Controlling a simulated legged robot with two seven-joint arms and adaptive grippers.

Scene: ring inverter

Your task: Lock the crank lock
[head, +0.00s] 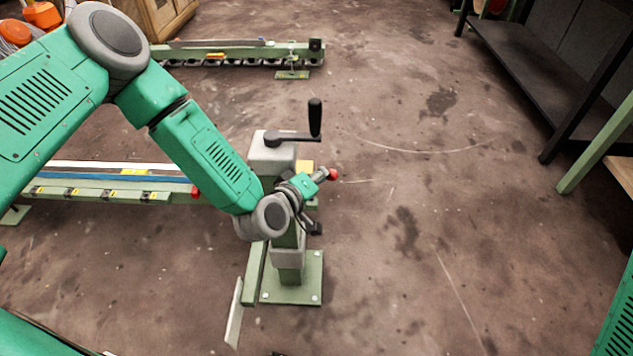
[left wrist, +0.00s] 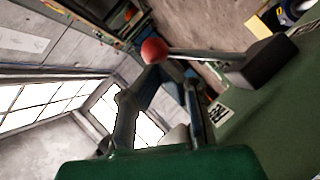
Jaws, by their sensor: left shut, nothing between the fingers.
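The crank stand is a green and grey post (head: 287,257) on a bolted plate, with a black-handled crank (head: 315,119) on top, its grip upright. The crank lock is a short lever with a red ball knob (head: 333,174) on the post's right side. In the left wrist view the red knob (left wrist: 154,50) sits on a metal rod running to a dark block (left wrist: 265,64). My left gripper (head: 314,187) is shut and empty beside the lever, just below and left of the knob. Whether a finger touches the knob is unclear. My right gripper is out of view.
A long green rail with blue and white strips (head: 110,184) meets the stand from the left. Another rail (head: 235,55) lies behind. A dark shelf (head: 520,65) stands at the right. The floor right of the stand is clear.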

